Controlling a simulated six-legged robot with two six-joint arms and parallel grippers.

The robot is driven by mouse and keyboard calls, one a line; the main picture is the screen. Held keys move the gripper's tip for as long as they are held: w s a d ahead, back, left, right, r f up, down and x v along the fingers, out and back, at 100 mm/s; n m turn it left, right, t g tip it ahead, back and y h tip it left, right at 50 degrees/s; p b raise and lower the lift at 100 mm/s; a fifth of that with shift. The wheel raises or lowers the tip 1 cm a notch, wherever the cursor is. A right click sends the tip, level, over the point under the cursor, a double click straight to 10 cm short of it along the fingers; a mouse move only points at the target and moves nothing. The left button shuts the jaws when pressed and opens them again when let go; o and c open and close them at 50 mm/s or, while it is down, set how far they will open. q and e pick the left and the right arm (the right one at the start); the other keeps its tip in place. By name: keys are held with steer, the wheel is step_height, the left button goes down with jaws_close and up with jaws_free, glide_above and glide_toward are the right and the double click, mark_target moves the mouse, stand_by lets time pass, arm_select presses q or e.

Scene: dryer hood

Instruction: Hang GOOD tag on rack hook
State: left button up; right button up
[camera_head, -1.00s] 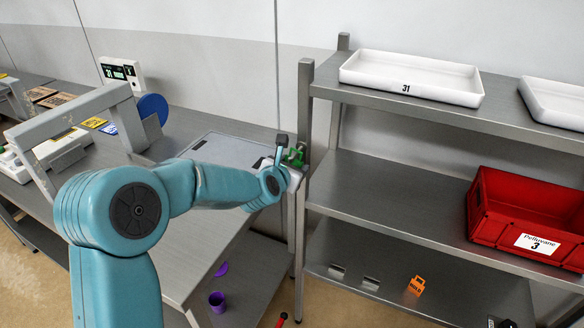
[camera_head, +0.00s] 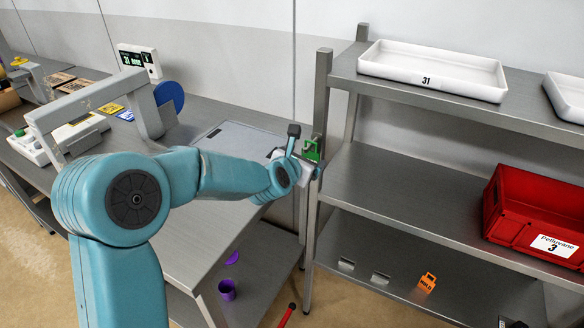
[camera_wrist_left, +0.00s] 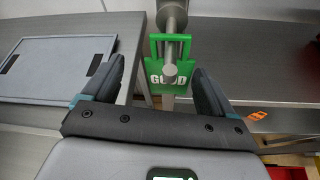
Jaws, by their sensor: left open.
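The green GOOD tag (camera_head: 312,150) is at the front post of the metal rack. In the left wrist view the tag (camera_wrist_left: 172,77) faces me upright, and the round-ended metal hook (camera_wrist_left: 170,72) crosses in front of it. The tag's handle loop appears to be around the hook. My left gripper (camera_wrist_left: 155,88) is open, with one dark finger on each side of the tag and visible gaps between. In the head view the gripper (camera_head: 303,148) is beside the tag and partly hides the hook. My right gripper is not in view.
The rack holds a white tray (camera_head: 432,82) on top, a red crate (camera_head: 500,215) on the middle shelf and an orange tag (camera_head: 427,283) low down. A grey table (camera_head: 190,220) with a flat panel (camera_head: 235,140) stands left of the rack post (camera_head: 320,130).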

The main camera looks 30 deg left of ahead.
arm_select(q)
steer(key=v, duration=1.4)
steer(key=shift+s+b, duration=0.25)
steer(key=shift+b, duration=0.1)
